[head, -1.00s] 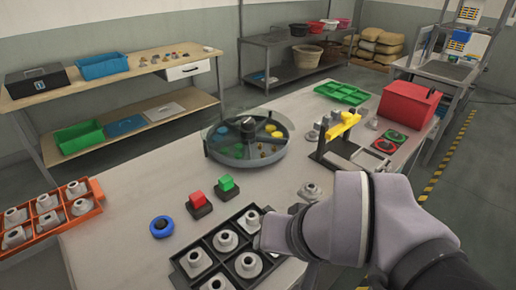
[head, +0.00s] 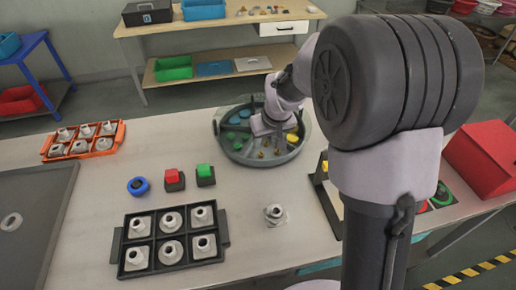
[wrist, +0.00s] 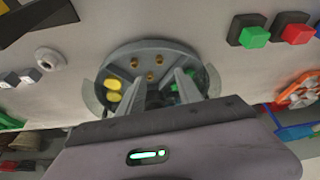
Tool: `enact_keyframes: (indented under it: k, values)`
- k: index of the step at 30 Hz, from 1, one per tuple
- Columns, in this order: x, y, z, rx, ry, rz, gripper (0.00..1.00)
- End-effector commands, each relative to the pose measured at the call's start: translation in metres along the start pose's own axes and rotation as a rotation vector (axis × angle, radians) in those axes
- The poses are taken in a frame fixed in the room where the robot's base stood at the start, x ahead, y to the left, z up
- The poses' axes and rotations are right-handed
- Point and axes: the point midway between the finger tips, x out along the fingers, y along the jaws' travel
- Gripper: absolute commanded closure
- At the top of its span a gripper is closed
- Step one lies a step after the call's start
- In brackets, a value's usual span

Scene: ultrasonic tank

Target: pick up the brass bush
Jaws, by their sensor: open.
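Small brass bushes (head: 262,154) lie in the front compartment of the round grey tank (head: 236,159). I cannot tell how high the tips are above the tank floor.
The tank's other compartments hold yellow pieces (wrist: 113,90) and green pieces (head: 244,113). Red (head: 174,178) and green (head: 205,174) buttons, a blue ring (head: 138,186) and a black tray (head: 120,240) of grey parts stand nearby. A yellow-topped stand is right of the tank, partly behind my arm.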

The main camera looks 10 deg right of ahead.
Motion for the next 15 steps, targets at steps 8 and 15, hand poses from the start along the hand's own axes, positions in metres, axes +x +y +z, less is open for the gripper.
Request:
enact_keyframes:
  k: [8,15]
  values:
    - [0.051,0.0,0.0,0.002,0.001,0.0,0.58]
    - [0.09,-0.002,0.002,0.002,-0.001,-0.001,0.58]
